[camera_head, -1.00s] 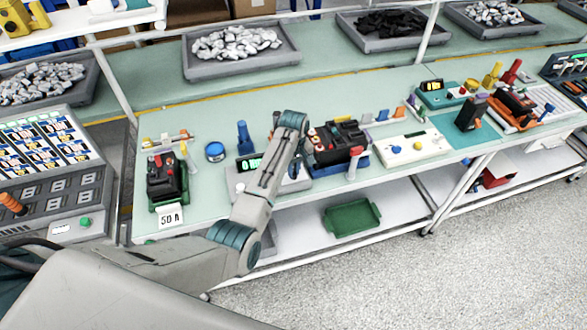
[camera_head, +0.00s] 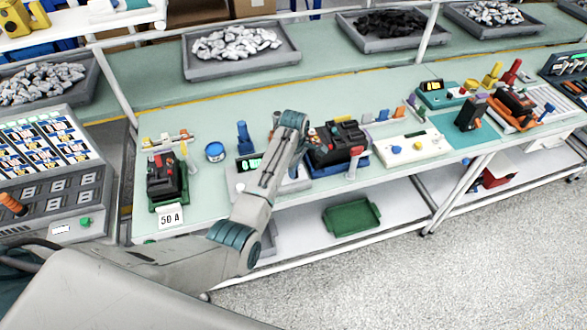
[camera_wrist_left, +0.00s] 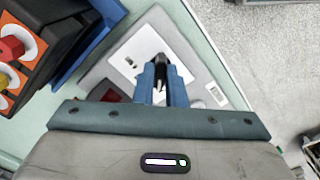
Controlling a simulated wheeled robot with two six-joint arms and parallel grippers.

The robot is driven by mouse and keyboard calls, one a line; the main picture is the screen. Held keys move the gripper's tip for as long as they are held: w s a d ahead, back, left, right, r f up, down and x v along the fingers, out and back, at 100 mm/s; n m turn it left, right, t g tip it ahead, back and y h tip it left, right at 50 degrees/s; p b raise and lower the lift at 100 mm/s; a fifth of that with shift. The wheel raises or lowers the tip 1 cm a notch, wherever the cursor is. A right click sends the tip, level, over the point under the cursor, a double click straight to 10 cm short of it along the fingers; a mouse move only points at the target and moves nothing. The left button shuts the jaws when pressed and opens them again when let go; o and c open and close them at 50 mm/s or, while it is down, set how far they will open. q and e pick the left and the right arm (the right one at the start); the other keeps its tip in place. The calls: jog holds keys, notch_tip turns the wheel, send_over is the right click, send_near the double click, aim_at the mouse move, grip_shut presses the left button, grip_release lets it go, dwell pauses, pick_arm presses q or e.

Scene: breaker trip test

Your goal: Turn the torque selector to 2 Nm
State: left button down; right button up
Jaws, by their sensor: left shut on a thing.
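The torque selector (camera_wrist_left: 161,66) is a small black knob on the white panel (camera_wrist_left: 128,62) of a grey box. In the left wrist view my left gripper (camera_wrist_left: 164,78) has its blue fingers closed around the knob. The fingers hide part of it, and I cannot read which mark it points to. That arm hides the knob and fingertips there. My right gripper is not in view.
A black breaker on a blue base (camera_head: 340,143) stands close right of the grey box. Another black breaker (camera_head: 165,178) with a 50 A card (camera_head: 171,216) is to the left. A blue round tub (camera_head: 215,152) and a blue upright piece (camera_head: 243,137) stand nearby.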

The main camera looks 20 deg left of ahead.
pick_arm(q)
jog(key=shift+r, duration=0.1)
dwell(0.3)
jog(key=c, duration=1.5)
grip_release()
jog(key=shift+w+r, duration=0.1)
jog(key=shift+r, duration=0.2)
jog(key=shift+r+b, duration=1.65)
jog(key=shift+r, duration=3.45)
